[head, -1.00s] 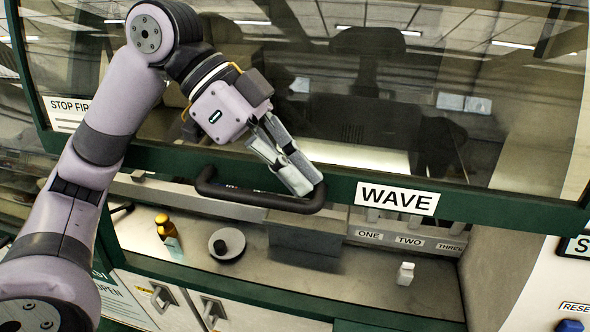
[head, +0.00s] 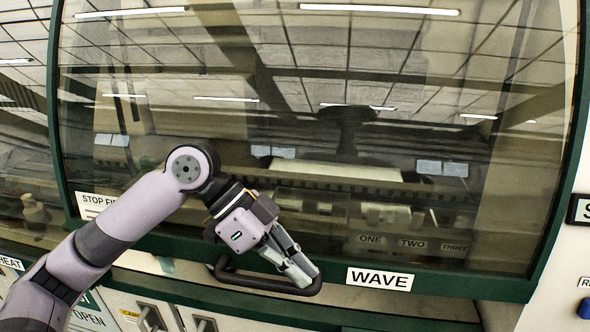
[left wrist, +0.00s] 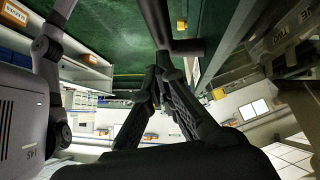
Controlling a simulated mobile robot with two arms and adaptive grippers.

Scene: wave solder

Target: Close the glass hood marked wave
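The glass hood (head: 300,110) marked WAVE has a dark green frame and a white WAVE label (head: 380,279) on its lower rail. The hood is low, and its lower rail hides most of the counter. A black bar handle (head: 255,284) sticks out from the rail left of the label. My left gripper (head: 304,276) is at the handle's right end, its fingers close together. In the left wrist view the fingertips (left wrist: 166,68) meet right at the dark handle bar (left wrist: 188,46) and seem to touch it. My right gripper is not in view.
A strip of metal counter (head: 440,306) shows under the rail, above white cabinet doors. ONE, TWO and THREE labels (head: 412,244) show through the glass. A STOP FIRST sign (head: 97,203) is at the left. A white panel with a blue button (head: 585,308) stands at the right.

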